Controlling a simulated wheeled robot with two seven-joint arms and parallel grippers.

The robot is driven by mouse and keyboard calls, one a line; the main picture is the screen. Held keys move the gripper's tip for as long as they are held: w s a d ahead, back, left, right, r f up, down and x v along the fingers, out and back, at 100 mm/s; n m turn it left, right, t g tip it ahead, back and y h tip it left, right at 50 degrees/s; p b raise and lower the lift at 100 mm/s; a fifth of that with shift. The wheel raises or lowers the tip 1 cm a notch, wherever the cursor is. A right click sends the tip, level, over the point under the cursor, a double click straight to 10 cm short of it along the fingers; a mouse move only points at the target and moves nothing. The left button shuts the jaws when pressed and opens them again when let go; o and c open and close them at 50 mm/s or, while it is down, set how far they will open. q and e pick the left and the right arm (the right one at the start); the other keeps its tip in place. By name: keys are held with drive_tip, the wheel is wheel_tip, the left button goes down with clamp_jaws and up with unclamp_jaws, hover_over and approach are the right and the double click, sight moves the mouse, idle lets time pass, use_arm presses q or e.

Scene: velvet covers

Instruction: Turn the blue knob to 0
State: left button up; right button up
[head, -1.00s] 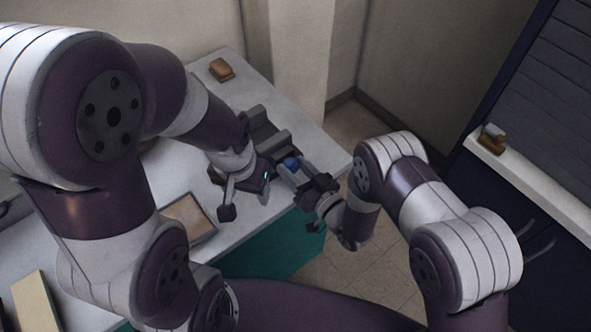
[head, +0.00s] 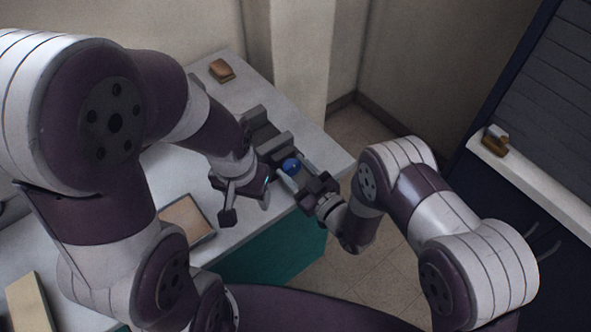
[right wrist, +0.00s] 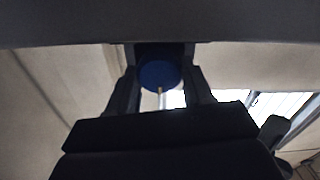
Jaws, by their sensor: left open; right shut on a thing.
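The blue knob (head: 291,166) is at the near side of a dark grey device (head: 262,132) near the right end of the white table. In the right wrist view the round blue knob (right wrist: 159,74) sits between my fingers, with a thin pale line below it. My right gripper (head: 290,174) reaches in from the right and is shut on the knob; part of the knob shows between its fingers. My left gripper (head: 246,208) is open and empty, left of the device, by the table's front edge. No number marks are readable.
A brown block (head: 221,69) lies at the table's back. A brown-topped flat panel (head: 188,219) lies at the front edge, left of my left gripper. Another brown-and-white object (head: 495,139) stands on the ledge at right. Bare floor lies right of the table.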

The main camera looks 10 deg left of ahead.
drive_tip(key=o, duration=1)
drive_tip(key=shift+o, duration=0.2)
drive_tip(key=shift+s+d, duration=0.1)
drive_tip(key=v, duration=1.2)
drive_tip(key=shift+s+d+b, duration=0.15)
drive_tip(key=shift+s+b, duration=0.05)
drive_tip(key=shift+b, duration=0.25)
